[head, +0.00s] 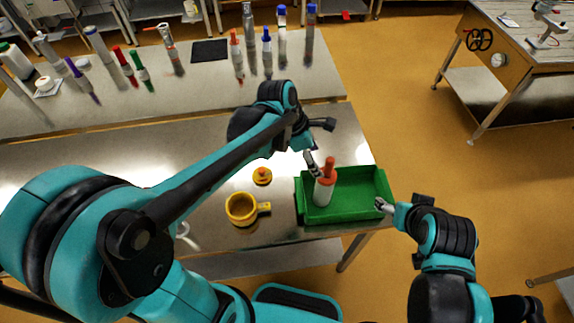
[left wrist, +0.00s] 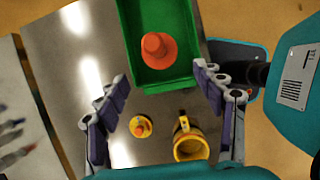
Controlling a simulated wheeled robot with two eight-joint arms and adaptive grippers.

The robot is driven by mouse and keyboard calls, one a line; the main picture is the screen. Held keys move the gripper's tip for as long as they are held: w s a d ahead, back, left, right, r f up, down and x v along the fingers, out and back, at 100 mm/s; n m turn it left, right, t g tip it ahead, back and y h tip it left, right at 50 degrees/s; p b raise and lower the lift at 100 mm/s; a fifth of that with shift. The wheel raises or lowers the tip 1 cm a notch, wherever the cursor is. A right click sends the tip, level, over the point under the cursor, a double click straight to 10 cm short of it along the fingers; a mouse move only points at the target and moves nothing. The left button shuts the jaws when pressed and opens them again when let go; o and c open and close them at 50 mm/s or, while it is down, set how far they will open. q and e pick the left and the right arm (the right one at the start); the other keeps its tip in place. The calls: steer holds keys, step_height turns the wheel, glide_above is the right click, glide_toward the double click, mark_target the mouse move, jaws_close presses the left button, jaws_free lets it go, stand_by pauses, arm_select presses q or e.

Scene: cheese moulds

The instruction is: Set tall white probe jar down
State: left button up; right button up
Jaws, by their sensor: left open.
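The tall white probe jar (head: 323,193), with an orange-red top, stands upright in the left part of the green tray (head: 367,208). In the left wrist view its orange top (left wrist: 158,50) is seen from above and hides the white body. My left gripper (head: 311,163) is open, its fingers close to the jar's top in the head view.
A yellow mug (head: 241,209) and a small yellow item with an orange knob (head: 262,176) stand left of the tray. Several bottles and markers, with a dark mat (head: 209,50), occupy the back bench. The tray's right half is empty.

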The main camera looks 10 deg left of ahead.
arm_select(q)
steer(key=s+a+r+m+t+y, duration=0.1)
steer(key=s+a+m, duration=0.4)
steer(key=m, duration=0.6)
steer(key=s+a+r+m+t+y, duration=0.2)
steer(key=s+a+m+t+y, duration=0.1)
steer(key=s+a+m, duration=0.3)
steer(key=a+m+t, duration=0.1)
steer(key=a+m, duration=0.1)
steer(key=m, duration=0.2)
steer(key=shift+a+m+t, duration=0.2)
steer(key=shift+m+t, duration=0.1)
steer(key=shift+m, duration=0.1)
steer(key=shift+f, duration=0.1)
arm_select(e)
steer(key=shift+f, duration=0.15)
arm_select(q)
step_height(320, 180, down, 13)
steer(key=b, duration=1.3)
steer(key=shift+f+b, duration=0.15)
steer(key=shift+b, duration=0.15)
arm_select(e)
step_height(320, 180, down, 13)
steer(key=shift+f, duration=0.15)
arm_select(q)
steer(key=shift+c, duration=0.2)
arm_select(e)
steer(key=shift+c, duration=0.3)
